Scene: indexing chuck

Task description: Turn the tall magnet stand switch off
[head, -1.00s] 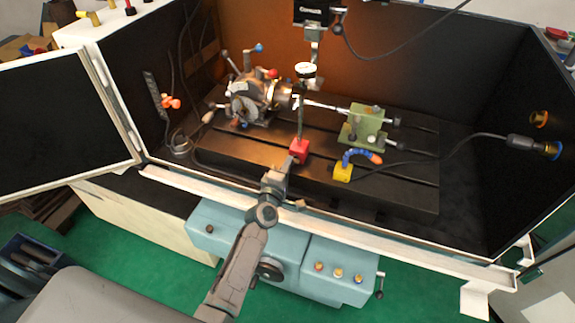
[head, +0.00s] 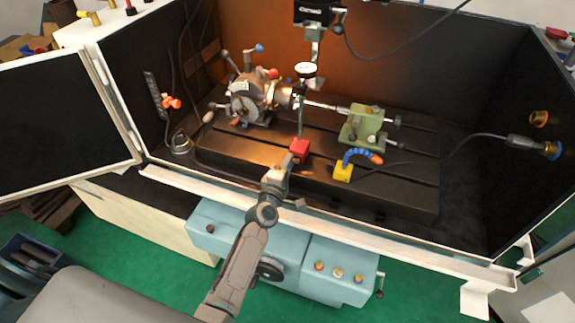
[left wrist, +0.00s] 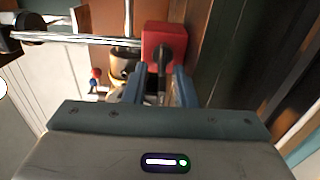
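The tall magnet stand has a red block base (head: 300,149) on the slotted machine table, with an upright post carrying a round dial (head: 305,70). In the left wrist view, the red base (left wrist: 164,42) is just ahead, with a dark switch lever (left wrist: 163,77) on its near face. My left gripper (head: 287,168) reaches to the front of this base. Its two bluish fingers (left wrist: 163,90) stand apart, one on each side of the lever; I see no clear grip on it. My right gripper is not in view.
A smaller yellow base (head: 342,173) with a blue segmented hose (head: 360,156) stands to the right. The indexing chuck (head: 250,98) is behind left, a green tailstock (head: 364,127) behind right. A white front rail (head: 330,231) runs below my arm.

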